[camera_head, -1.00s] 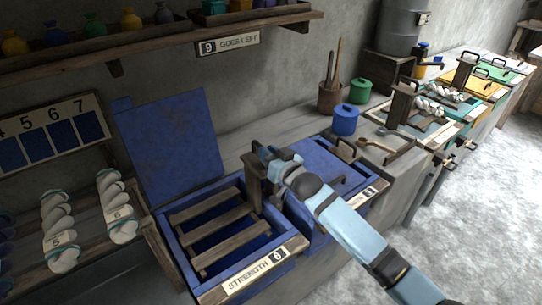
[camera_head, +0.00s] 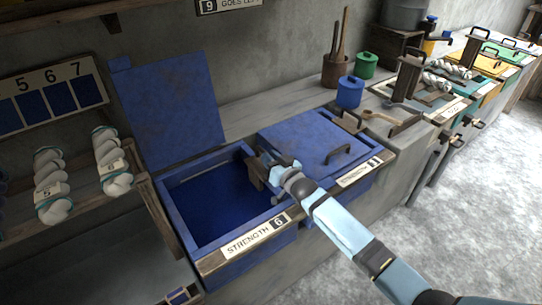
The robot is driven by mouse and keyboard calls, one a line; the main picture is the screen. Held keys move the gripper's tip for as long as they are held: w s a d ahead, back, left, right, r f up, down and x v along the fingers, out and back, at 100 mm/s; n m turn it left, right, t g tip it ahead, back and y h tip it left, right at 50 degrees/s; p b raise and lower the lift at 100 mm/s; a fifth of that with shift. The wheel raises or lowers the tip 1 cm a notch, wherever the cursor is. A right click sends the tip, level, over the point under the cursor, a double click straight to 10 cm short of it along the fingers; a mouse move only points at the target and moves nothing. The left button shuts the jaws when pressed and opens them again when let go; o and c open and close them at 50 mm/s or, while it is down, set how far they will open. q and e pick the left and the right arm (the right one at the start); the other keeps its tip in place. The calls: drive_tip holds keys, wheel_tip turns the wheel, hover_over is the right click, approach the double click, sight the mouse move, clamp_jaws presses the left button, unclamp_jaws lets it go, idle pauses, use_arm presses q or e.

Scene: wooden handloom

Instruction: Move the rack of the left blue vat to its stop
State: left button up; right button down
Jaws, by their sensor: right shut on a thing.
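The left blue vat (camera_head: 183,222) stands open with its blue lid (camera_head: 168,112) raised against the wall. Its front label reads STRENGTH 6. The inside shows only dark blue, and no rack slats can be seen. A short dark wooden upright of the rack (camera_head: 253,176) shows at the vat's right side. My right gripper (camera_head: 264,168) is shut on this upright, close to the rim level. The jaws partly hide the upright, and the lower part of the rack is hidden. My left gripper is not in view.
A second blue vat with a closed lid (camera_head: 300,137) and black handle adjoins on the right. Teal and yellow vats stand farther right.

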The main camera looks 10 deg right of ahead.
drive_tip(key=shift+s+a+f, duration=0.2)
drive_tip(key=shift+a+f, duration=0.05)
drive_tip(key=shift+f, duration=0.15)
drive_tip(key=c, duration=1.1)
unclamp_jaws()
drive_tip(key=shift+w+r, duration=0.1)
drive_tip(key=shift+d+r, duration=0.1)
drive_tip(key=shift+r, duration=0.25)
use_arm(q)
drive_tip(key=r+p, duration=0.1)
drive_tip(key=p, duration=0.2)
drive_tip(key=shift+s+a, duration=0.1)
use_arm(e)
wheel_tip(320, 180, up, 19)
drive_tip(key=shift+r, duration=0.15)
